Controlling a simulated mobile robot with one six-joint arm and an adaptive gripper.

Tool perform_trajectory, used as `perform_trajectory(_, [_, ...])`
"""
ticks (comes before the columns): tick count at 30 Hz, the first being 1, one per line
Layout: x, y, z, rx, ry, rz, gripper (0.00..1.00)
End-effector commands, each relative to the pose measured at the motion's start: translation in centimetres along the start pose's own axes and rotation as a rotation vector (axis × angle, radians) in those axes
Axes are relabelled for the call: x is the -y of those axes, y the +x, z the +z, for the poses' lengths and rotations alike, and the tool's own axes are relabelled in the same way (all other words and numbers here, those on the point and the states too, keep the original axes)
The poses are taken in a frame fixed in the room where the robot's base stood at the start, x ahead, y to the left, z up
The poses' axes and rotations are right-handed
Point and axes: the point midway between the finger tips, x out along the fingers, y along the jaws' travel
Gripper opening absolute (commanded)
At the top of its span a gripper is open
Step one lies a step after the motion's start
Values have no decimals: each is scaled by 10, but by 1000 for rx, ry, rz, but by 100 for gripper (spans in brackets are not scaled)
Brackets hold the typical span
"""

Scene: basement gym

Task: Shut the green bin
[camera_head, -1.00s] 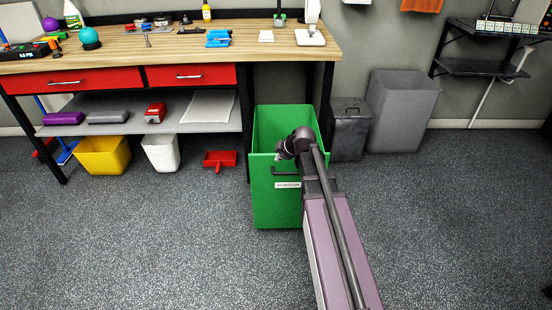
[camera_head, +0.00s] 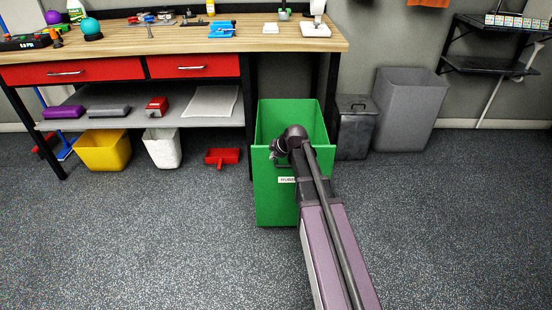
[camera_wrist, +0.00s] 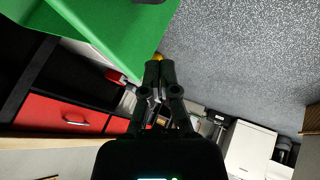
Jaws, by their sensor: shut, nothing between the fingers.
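The green bin (camera_head: 275,205) stands on the floor at the right end of the workbench, pulled out in front of it with its open top showing. Its front has a pale label (camera_head: 287,180) and a dark handle, mostly hidden by my arm. My gripper (camera_head: 276,151) is at the upper front of the bin, over the handle area; I cannot tell whether it touches. In the wrist view the gripper (camera_wrist: 160,68) is shut and empty, and the green bin (camera_wrist: 110,30) fills the upper left beside the fingertips.
The workbench (camera_head: 200,42) has red drawers and a grey lower shelf (camera_head: 210,115). A yellow bin (camera_head: 102,152), a white bin (camera_head: 162,150) and a red dustpan (camera_head: 222,157) are below. A dark bin (camera_head: 354,130) and a grey bin (camera_head: 405,115) stand right of the green bin. The front floor is clear.

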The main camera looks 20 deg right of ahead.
Motion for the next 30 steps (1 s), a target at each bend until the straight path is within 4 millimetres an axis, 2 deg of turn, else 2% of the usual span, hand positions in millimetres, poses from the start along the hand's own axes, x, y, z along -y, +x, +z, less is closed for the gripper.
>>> perform_trajectory(3, [0,15,2,0,0,0,0])
perform_trajectory(6, [-17,19,0,0,1,1,0])
perform_trajectory(12, [-32,26,0,0,1,0,0])
perform_trajectory(30, [-37,29,0,0,1,0,0])
